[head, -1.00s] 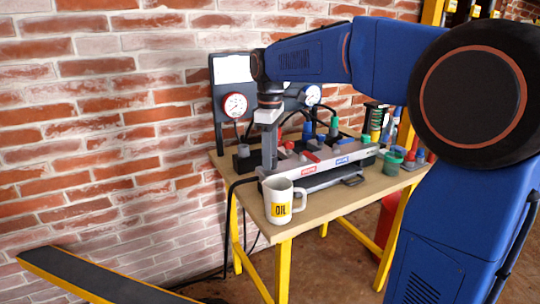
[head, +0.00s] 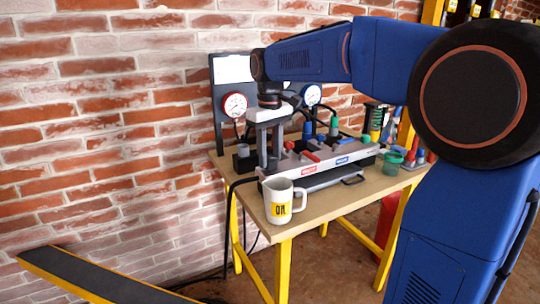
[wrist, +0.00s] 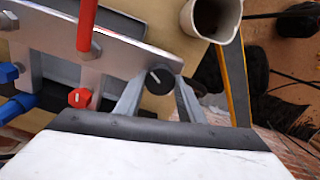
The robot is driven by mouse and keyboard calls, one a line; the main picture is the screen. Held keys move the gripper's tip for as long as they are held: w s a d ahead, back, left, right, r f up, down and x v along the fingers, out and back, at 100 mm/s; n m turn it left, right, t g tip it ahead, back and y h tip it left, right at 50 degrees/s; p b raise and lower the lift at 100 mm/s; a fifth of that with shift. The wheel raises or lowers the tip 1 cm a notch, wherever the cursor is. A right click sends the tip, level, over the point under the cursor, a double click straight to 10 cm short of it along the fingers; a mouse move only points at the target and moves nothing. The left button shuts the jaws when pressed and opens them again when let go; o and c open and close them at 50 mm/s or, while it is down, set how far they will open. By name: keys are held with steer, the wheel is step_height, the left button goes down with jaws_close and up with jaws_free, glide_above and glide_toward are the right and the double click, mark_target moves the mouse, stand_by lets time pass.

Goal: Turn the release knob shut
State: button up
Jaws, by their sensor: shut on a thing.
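The release knob (wrist: 160,79) is a small black round knob with a white line. It sits near the end of the silver block (wrist: 125,55) in the wrist view. My gripper (wrist: 159,92) has one finger on each side of the knob and is shut on it. In the head view my gripper (head: 268,162) points down at the left end of the block (head: 345,158), with both fingers visible. The knob is too small or hidden to make out there.
A white OIL mug (head: 282,203) stands close in front of the block's left end on the table (head: 310,218). A red lever (wrist: 87,25) and red star knob (wrist: 80,97) rise from the block. Gauges (head: 235,105) and a brick wall (head: 100,130) are behind.

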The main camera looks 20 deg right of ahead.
mark_target(270, 158)
steer(key=m, duration=0.5)
steer(key=shift+m, duration=0.3)
steer(key=m, duration=0.5)
steer(key=shift+m, duration=0.4)
steer(key=o, duration=1)
steer(key=shift+o, duration=0.2)
step_height(270, 158, up, 17)
steer(key=shift+r, duration=0.2)
steer(key=shift+s, duration=0.1)
